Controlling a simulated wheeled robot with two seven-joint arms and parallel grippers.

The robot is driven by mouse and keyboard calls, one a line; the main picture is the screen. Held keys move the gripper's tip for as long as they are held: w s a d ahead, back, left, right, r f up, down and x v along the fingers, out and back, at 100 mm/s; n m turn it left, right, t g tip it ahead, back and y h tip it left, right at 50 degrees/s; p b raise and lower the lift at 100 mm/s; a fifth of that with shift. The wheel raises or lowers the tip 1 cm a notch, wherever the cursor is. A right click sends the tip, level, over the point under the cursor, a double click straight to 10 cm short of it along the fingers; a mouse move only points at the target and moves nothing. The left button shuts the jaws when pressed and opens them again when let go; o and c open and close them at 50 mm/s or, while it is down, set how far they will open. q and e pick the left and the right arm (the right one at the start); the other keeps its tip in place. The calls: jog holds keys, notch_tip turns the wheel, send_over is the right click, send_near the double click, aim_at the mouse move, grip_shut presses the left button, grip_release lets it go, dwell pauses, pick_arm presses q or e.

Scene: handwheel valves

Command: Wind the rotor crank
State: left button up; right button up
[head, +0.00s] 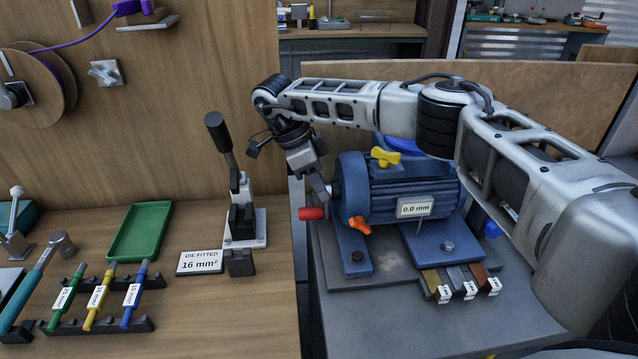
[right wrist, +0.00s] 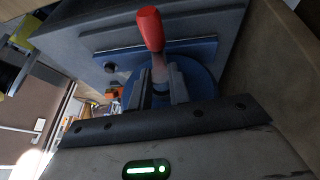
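The rotor crank shows as a red handle (head: 312,213) at the left end of a blue motor (head: 410,195). In the right wrist view the red handle (right wrist: 150,28) stands out past my fingertips, with a grey crank arm below it. My right gripper (head: 319,184) is at the motor's left end, just above the handle. In the right wrist view its two fingers (right wrist: 161,85) lie on either side of the grey arm with a narrow gap. Whether they grip it I cannot tell. My left gripper is not in view.
A yellow lever (head: 385,156) and an orange lever (head: 359,225) stick out of the motor. A "0.0 mm" label (head: 413,208) is on its side. A crimping press (head: 241,205) stands close left, with a green tray (head: 140,231) beyond. Tagged blocks (head: 463,282) lie in front.

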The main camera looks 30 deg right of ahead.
grip_shut()
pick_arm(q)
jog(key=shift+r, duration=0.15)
pick_arm(e)
jog(key=shift+t, duration=0.3)
jog(key=shift+s+r+p, duration=0.1)
jog(key=shift+p, duration=0.2)
jog(key=shift+s+t+h, duration=0.1)
jog(key=shift+t+h, duration=0.4)
jog(key=shift+t, duration=0.2)
jog(key=shift+s+a+f+m+t+h+b, duration=0.1)
jog(key=shift+f+m+t+h+b, duration=0.15)
jog(key=shift+t, duration=0.35)
jog(key=shift+s+a+m+t+h+b, duration=0.15)
jog(key=shift+m+t+h, duration=0.15)
jog(key=shift+t, duration=0.3)
jog(key=shift+t+h+b, duration=0.45)
jog(key=shift+t+b, duration=0.25)
jog(key=shift+b, duration=0.05)
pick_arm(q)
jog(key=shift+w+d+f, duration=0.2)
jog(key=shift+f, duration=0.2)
